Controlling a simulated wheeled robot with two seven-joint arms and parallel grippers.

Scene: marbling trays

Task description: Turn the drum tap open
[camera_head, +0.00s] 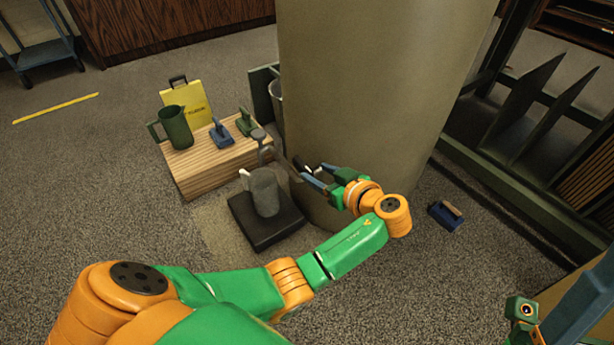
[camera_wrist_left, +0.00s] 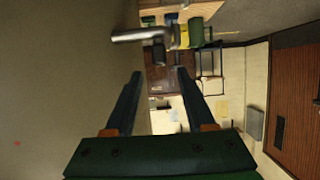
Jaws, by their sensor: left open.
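The drum (camera_head: 385,75) is a large beige cylinder standing upright in the middle of the head view. Its grey metal tap (camera_head: 266,150) sticks out low on the drum's left side. In the left wrist view the tap (camera_wrist_left: 132,36) lies ahead of the fingers, with a dark part below its outer end. My left gripper (camera_head: 305,172) is open beside the drum, just right of the tap. In the left wrist view its fingers (camera_wrist_left: 159,75) are apart with nothing between them. A grey jug (camera_head: 265,188) stands below the tap. Part of my right arm shows at the lower right; its jaws are unclear.
The jug stands on a dark slab (camera_head: 247,224). A blue brush-like object (camera_head: 445,215) lies right of the drum. Dark racks stand at the right.

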